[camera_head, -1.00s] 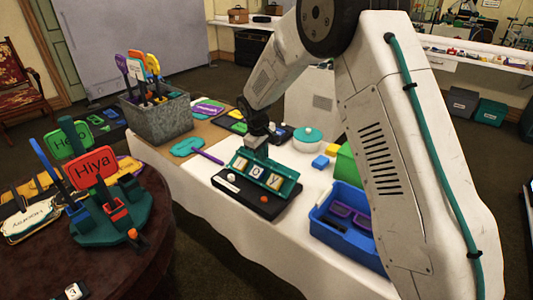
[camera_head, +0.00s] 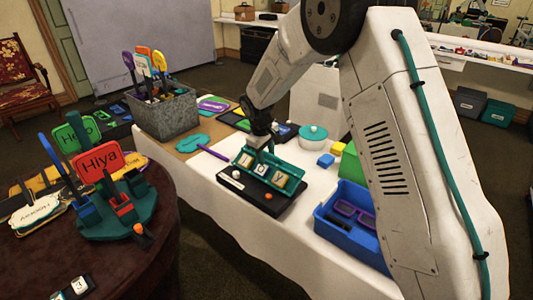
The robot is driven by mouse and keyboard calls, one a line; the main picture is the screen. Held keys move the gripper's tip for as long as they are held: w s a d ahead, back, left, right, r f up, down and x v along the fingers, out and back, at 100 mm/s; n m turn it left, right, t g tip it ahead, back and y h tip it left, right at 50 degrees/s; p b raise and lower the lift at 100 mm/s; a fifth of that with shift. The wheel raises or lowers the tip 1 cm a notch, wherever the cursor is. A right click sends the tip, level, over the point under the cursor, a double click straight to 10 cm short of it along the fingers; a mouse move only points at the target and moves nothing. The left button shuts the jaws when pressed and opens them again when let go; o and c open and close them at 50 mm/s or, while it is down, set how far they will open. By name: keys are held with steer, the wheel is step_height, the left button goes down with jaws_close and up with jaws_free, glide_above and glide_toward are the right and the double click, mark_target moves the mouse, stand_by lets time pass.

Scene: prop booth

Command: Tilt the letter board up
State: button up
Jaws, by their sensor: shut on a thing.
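The letter board (camera_head: 285,165) is a teal panel with a ledge of light letter tiles, which seem to read "JOY". It leans back at a slant on a flat black base (camera_head: 262,195) on the white-covered table. A white knob and an orange knob sit on the base's front. My gripper (camera_head: 267,146) comes down from above and behind and is shut on a teal part at the board's top edge. The fingertips are small and dark here, so the exact grip is hard to see.
A blue bin (camera_head: 345,240) stands right of the board, with yellow and blue blocks (camera_head: 326,160) and a teal lidded pot (camera_head: 313,138) behind. A purple-handled paddle (camera_head: 212,152) lies left. A round table (camera_head: 120,255) with signs stands at front left.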

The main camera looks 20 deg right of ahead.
steer(key=shift+w+d+r, duration=0.1)
steer(key=shift+r, duration=0.1)
stand_by(0.5)
step_height(320, 180, up, 8)
steer(key=a, duration=0.1)
steer(key=shift+s+f, duration=0.25)
steer(key=shift+s, duration=0.15)
steer(key=shift+a, duration=0.1)
steer(key=s+d+r+m, duration=0.2)
steer(key=s+r, duration=0.3)
steer(key=s, duration=0.9)
steer(key=s+d+r+m+y, duration=0.1)
steer(key=s+r, duration=0.4)
steer(key=s, duration=1)
steer(key=s+d+r+m, duration=0.4)
steer(key=s+d, duration=0.1)
steer(key=s, duration=1)
steer(key=shift+s+d+r+y, duration=0.2)
steer(key=shift+d+r+y, duration=0.05)
steer(key=shift+r+y, duration=0.15)
